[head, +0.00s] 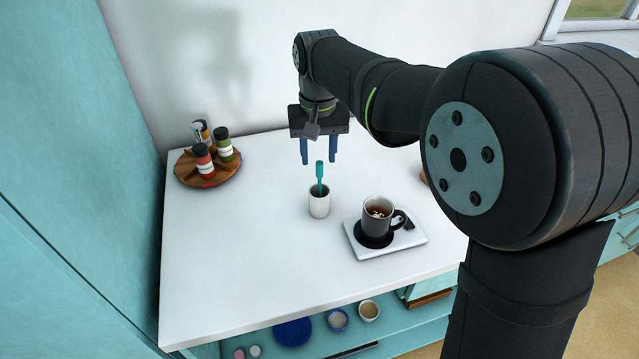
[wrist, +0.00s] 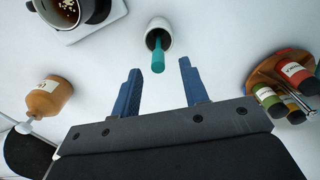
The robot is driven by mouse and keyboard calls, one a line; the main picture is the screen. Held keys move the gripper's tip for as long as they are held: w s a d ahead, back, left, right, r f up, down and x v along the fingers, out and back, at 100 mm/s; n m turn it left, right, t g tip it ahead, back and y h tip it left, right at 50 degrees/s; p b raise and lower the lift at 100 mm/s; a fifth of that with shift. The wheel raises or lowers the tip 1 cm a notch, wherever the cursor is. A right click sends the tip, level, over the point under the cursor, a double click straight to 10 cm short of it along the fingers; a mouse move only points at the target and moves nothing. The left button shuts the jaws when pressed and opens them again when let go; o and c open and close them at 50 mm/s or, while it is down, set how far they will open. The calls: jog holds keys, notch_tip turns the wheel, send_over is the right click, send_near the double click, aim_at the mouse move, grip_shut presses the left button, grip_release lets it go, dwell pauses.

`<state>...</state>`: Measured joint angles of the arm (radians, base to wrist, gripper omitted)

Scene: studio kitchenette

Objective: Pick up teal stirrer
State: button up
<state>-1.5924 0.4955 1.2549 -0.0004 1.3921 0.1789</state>
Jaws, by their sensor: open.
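The teal stirrer (head: 319,174) stands in a small white cup (head: 319,203) on the white counter, its thicker top end sticking up above the rim. In the wrist view the teal stirrer (wrist: 157,54) leans out of the white cup (wrist: 159,27), beyond and between my blue fingertips. The stirrer's lower part is hidden in the cup. My gripper (head: 319,160) is open and empty, pointing down just above and behind the stirrer in the head view. My gripper (wrist: 160,66) shows its two blue fingers apart in the wrist view, with nothing between them.
A dark mug of drink (head: 379,217) stands on a white tray (head: 397,246) right of the cup. A round wooden rack (head: 181,168) with several spice jars is at the back left. A tan bottle (wrist: 49,97) shows in the wrist view. The counter's front left is clear.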

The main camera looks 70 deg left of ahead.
aim_at(319, 178)
notch_tip(319, 178, down, 6)
jog(key=shift+w+f, duration=0.1)
jog(key=shift+f, duration=0.15)
grip_shut()
dwell(0.3)
